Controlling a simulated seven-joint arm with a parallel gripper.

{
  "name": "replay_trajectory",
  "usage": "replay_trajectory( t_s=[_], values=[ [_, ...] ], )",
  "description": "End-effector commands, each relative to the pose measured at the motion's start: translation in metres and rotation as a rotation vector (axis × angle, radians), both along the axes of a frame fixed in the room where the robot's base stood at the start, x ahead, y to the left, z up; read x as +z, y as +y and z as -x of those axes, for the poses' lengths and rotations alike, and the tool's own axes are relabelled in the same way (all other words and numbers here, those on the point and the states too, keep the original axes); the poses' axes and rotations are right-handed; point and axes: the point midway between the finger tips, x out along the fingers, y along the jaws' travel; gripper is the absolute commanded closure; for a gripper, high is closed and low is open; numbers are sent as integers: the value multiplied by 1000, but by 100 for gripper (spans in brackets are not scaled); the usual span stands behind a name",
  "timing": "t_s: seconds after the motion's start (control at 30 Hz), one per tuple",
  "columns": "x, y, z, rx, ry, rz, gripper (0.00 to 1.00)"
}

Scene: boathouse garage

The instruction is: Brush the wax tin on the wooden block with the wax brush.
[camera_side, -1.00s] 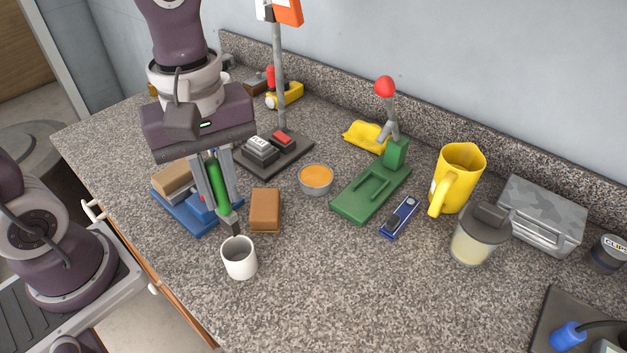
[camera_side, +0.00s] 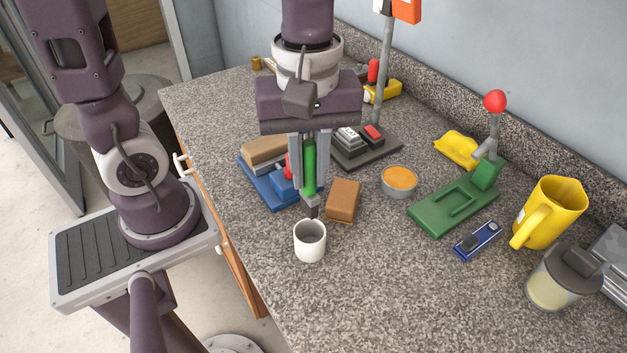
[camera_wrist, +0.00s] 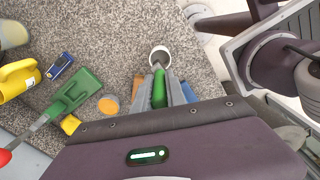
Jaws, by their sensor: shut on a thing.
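My gripper (camera_side: 310,188) points down and is shut on the green-handled wax brush (camera_side: 309,158). The brush hangs upright, its dark lower end close to the rim of a white cup (camera_side: 310,243). Whether the tip is over the opening or just behind it is hard to tell. The wax tin (camera_side: 399,180), a round grey tin with an orange top, stands right of the gripper. The brown wooden block (camera_side: 343,200) lies between cup and tin; the tin appears to stand on the counter beside it. The wrist view also shows the brush (camera_wrist: 159,88), cup (camera_wrist: 160,54) and tin (camera_wrist: 108,106).
A blue base with a tan block (camera_side: 265,151) is left of the brush. A switch box with a post (camera_side: 371,150) stands behind. A green lever stand (camera_side: 455,208), blue stapler-like object (camera_side: 477,240) and yellow mug (camera_side: 549,213) are right. The front counter is clear.

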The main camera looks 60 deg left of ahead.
Motion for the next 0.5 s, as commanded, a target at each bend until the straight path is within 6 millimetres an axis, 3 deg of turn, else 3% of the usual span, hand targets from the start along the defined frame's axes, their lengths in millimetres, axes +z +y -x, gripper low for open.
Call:
replay_trajectory(
  t_s=[0.13,0.23,0.37,0.5],
  values=[
    [2,-1,-6,-1,0,2,100],
    [7,-5,-30,-5,0,3,100],
    [14,-5,-85,-3,2,1,100],
    [10,6,-154,4,4,-1,100]
  ],
)
